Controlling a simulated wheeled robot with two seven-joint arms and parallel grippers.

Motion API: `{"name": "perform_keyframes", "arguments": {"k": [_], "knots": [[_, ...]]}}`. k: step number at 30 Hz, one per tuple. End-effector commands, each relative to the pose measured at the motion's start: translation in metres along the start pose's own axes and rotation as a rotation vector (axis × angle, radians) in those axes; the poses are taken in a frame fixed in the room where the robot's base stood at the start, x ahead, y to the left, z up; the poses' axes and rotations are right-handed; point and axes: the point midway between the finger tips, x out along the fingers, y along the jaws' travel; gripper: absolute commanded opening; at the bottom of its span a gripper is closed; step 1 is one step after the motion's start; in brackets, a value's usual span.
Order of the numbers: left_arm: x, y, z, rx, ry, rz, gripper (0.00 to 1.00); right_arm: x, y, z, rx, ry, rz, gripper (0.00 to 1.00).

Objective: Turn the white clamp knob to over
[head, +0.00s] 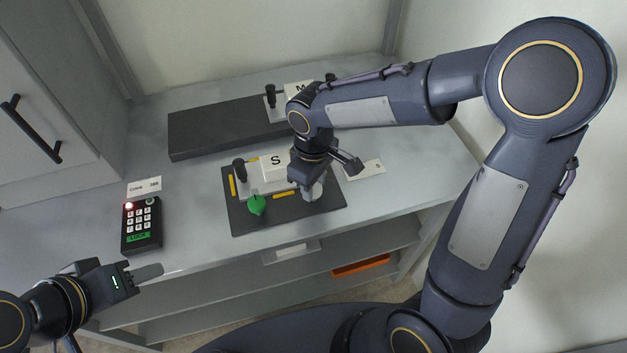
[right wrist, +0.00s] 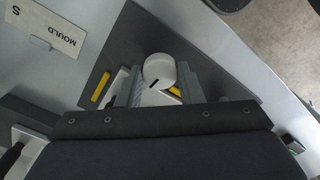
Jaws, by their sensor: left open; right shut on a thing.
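The white clamp knob (right wrist: 158,70) sits on the dark base plate (right wrist: 122,54). It is round, with a short dark mark on its top. My right gripper (right wrist: 161,84) is shut on it, with one finger on each side. In the head view the knob (head: 316,191) is partly covered by my right gripper (head: 312,186). My left gripper (head: 148,273) is open and empty, low at the left, in front of the bench edge.
A keypad box (head: 141,226) with a red light stands on the bench at the left, with a small label card (head: 144,188) behind it. A long dark slab (head: 215,130) with a block marked M (head: 299,88) lies at the back. A white plate (head: 366,170) lies to the right.

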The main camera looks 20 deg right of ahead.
Motion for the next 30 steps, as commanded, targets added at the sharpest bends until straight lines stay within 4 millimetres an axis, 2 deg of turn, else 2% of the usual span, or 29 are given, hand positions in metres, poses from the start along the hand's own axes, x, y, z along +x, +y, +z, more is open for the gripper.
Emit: {"name": "perform_keyframes", "arguments": {"k": [9, 22, 23, 27, 30], "knots": [[-0.0014, 0.0007, -0.0007, 0.0, 0.0, 0.0, 0.42, -0.0015, 0.0004, -0.0008, -0.084, 0.003, 0.002, 0.11], [-0.0014, 0.0007, -0.0007, 0.0, 0.0, 0.0, 0.42, -0.0015, 0.0005, -0.001, -0.093, 0.003, 0.003, 0.11], [-0.0014, 0.0007, -0.0007, 0.0, 0.0, 0.0, 0.42, -0.0015, 0.0005, -0.001, -0.093, 0.003, 0.003, 0.35], [-0.0014, 0.0007, -0.0007, 0.0, 0.0, 0.0, 0.42, -0.0012, 0.0004, -0.0007, -0.092, 0.003, 0.002, 0.53], [-0.0013, 0.0006, -0.0007, 0.0, 0.0, 0.0, 0.42, -0.0008, 0.0002, -0.0006, -0.092, 0.002, 0.002, 0.55]]}}
